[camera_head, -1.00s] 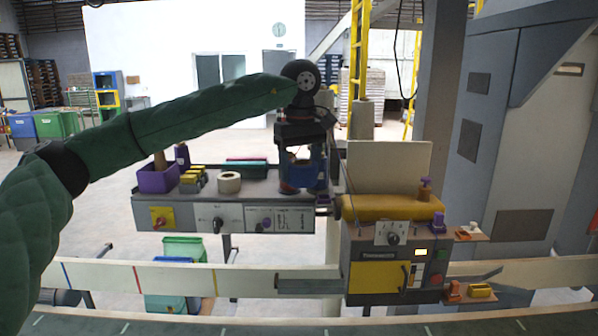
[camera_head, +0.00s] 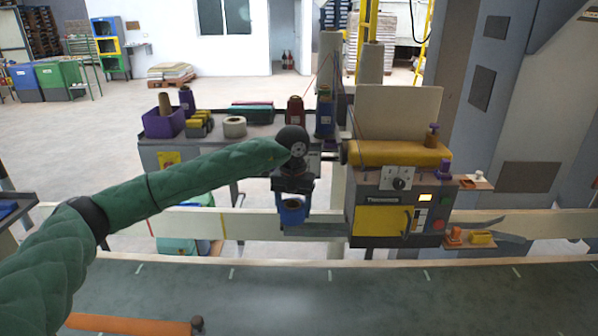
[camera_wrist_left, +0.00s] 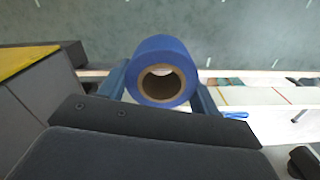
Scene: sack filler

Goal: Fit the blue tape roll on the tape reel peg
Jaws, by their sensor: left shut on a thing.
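The blue tape roll (camera_head: 291,214) is held in my left gripper (camera_head: 292,200), which points down just left of the machine (camera_head: 384,220). In the left wrist view the blue tape roll (camera_wrist_left: 163,47) sits between the two fingers, its brown core open toward the camera. The left gripper (camera_wrist_left: 160,88) is shut on it. A short dark peg-like stub (camera_head: 333,157) juts from the machine's left side, apart from the roll; I cannot tell whether it is the reel peg. My right gripper is not in view.
The green surface (camera_head: 230,290) in front is mostly clear.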

